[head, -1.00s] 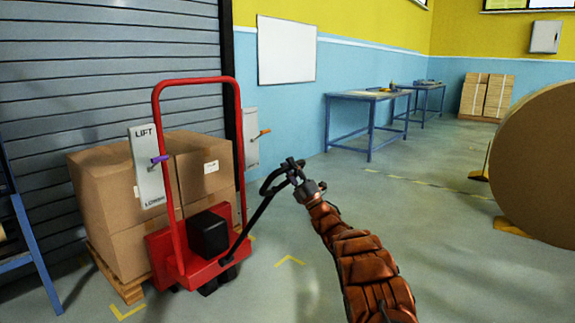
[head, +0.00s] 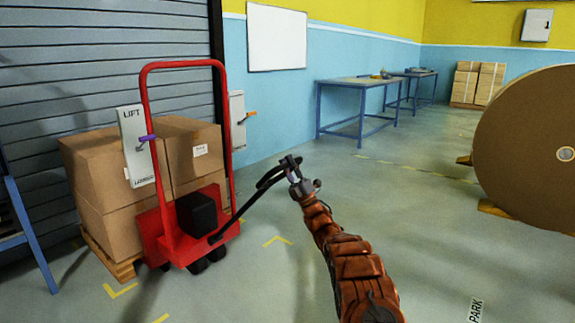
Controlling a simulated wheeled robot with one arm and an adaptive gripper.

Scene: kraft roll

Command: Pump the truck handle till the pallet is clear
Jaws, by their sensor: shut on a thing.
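The red pallet truck (head: 222,231) stands at left with its tall red frame upright. Its black handle (head: 251,204) slopes up to the right from the truck's base to a loop at the end. My gripper (head: 288,167) is shut on the end of the handle. Behind the truck, large brown cartons (head: 100,185) sit on a wooden pallet (head: 111,257). The pallet looks very low over the floor; I cannot tell whether a gap shows under it. A white LIFT/LOWER panel (head: 133,165) with a purple lever (head: 146,138) is at the frame's left side.
A large kraft roll (head: 520,140) stands at right on wooden chocks. Blue workbenches (head: 352,83) line the far wall. A blue frame (head: 28,235) is at the left edge. Open floor with yellow marks lies between the truck and the roll.

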